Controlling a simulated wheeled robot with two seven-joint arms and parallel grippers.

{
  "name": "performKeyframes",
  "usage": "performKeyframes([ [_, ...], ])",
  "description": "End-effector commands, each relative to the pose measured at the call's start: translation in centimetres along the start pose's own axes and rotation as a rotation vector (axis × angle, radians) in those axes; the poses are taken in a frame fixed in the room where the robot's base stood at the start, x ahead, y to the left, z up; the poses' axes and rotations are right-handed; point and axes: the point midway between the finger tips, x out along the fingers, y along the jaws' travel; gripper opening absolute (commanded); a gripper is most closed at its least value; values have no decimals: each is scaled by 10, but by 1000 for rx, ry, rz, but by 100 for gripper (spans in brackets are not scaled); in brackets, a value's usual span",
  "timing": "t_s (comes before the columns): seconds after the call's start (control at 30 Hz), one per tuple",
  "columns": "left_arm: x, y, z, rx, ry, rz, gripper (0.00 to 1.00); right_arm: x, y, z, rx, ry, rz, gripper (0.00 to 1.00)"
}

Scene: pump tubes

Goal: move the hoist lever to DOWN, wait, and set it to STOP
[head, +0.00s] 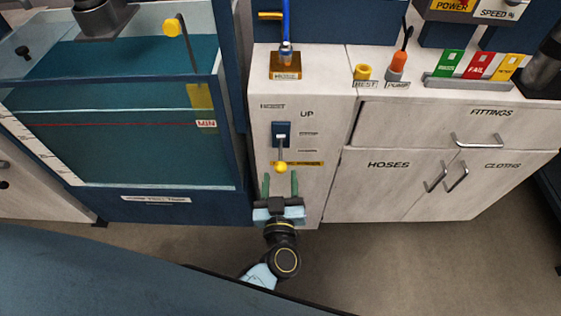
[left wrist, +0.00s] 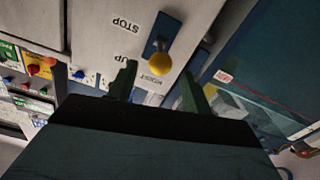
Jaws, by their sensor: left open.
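The hoist lever is a thin rod with a yellow knob (head: 281,167). It comes out of a blue slot plate (head: 281,134) on the white cabinet front, under the HOIST and UP labels. The knob stands out from the panel, and I cannot tell which setting the lever is at. My left gripper (head: 280,179) is open just below the knob, with its two green fingers pointing at the panel on either side. In the left wrist view the yellow knob (left wrist: 160,65) shows beyond and between the fingers, seemingly not gripped. STOP and UP labels are readable there, upside down. My right gripper is out of view.
A water tank (head: 120,145) with a red MIN line stands left of the lever panel. White cabinet doors (head: 400,178) with metal handles are to the right. An orange-topped pump tube (head: 398,67) and a yellow piece (head: 362,72) stand on the counter. The floor in front is clear.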

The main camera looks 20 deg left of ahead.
Motion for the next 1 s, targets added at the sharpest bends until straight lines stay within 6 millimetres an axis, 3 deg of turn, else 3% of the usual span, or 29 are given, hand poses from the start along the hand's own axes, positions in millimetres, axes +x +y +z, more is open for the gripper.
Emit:
performKeyframes([
  [0.1,27,0,1,1,3,1,50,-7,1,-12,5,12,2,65],
  [0.3,54,-1,2,2,0,2,50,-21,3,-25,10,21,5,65],
  [0.77,66,-1,1,2,-1,1,50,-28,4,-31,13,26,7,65],
  [1.0,66,-1,1,1,-1,1,19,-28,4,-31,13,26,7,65],
])
